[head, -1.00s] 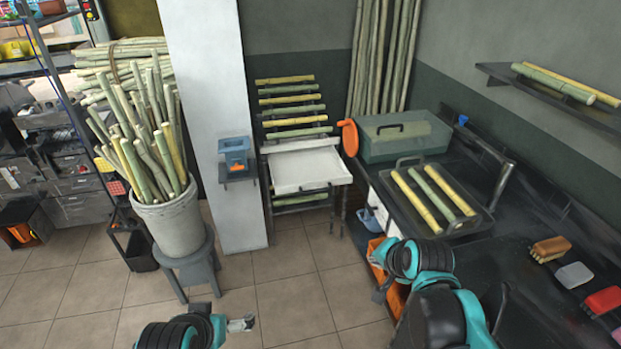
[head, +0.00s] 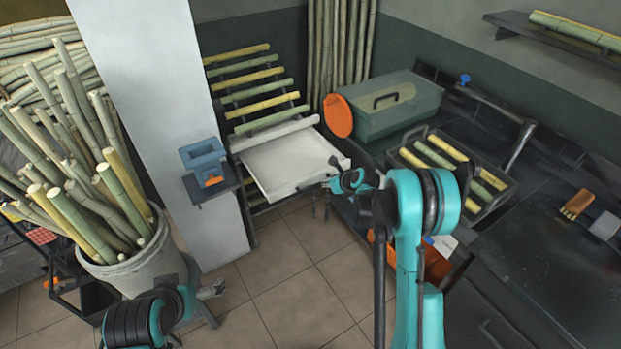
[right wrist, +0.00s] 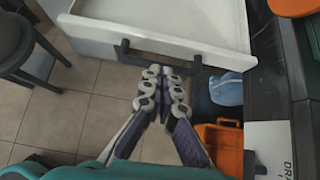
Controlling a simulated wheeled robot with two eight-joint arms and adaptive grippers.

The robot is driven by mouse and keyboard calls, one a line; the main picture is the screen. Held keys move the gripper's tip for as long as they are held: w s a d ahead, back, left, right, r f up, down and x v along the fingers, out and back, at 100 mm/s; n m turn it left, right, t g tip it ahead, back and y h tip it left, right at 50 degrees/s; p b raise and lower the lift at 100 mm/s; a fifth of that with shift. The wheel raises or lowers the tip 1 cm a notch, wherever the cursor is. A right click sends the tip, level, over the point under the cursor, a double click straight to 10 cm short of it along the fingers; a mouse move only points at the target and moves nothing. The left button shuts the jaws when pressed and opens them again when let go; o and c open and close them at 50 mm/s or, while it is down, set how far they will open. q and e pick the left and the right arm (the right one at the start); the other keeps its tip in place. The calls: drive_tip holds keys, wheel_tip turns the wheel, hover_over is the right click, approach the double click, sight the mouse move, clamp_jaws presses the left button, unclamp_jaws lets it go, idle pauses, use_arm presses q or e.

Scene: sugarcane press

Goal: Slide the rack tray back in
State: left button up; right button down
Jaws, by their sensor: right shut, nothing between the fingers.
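The white rack tray (head: 290,163) sticks out of the slatted rack, which holds cane sticks (head: 262,103) on its rungs. In the right wrist view the tray's white front panel (right wrist: 215,57) carries a dark bar handle (right wrist: 160,57). My right gripper (head: 326,183) is at the tray's front right corner in the head view. In the right wrist view its fingers (right wrist: 165,75) are closed together just below the handle, with nothing between them; whether they touch it I cannot tell. My left gripper (head: 212,290) is low at the left, away from the tray; its fingers are too small to read.
A white pillar with a small shelf and blue-grey box (head: 203,160) stands left of the rack. A bucket of canes (head: 135,265) is further left. The dark counter at right holds a green case (head: 390,105) and a cane tray (head: 440,170). An orange bin (right wrist: 217,145) is below.

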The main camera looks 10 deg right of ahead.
sight(312, 182)
drive_tip(key=b+x, duration=0.3)
drive_tip(key=x, duration=0.6)
drive_tip(key=shift+w+a+f+b, duration=0.1)
drive_tip(key=shift+w+f+b, duration=0.1)
drive_tip(key=shift+b, duration=0.1)
use_arm(q)
wheel_tip(312, 182, down, 4)
drive_tip(key=shift+s+r, duration=0.1)
drive_tip(key=shift+r, duration=0.1)
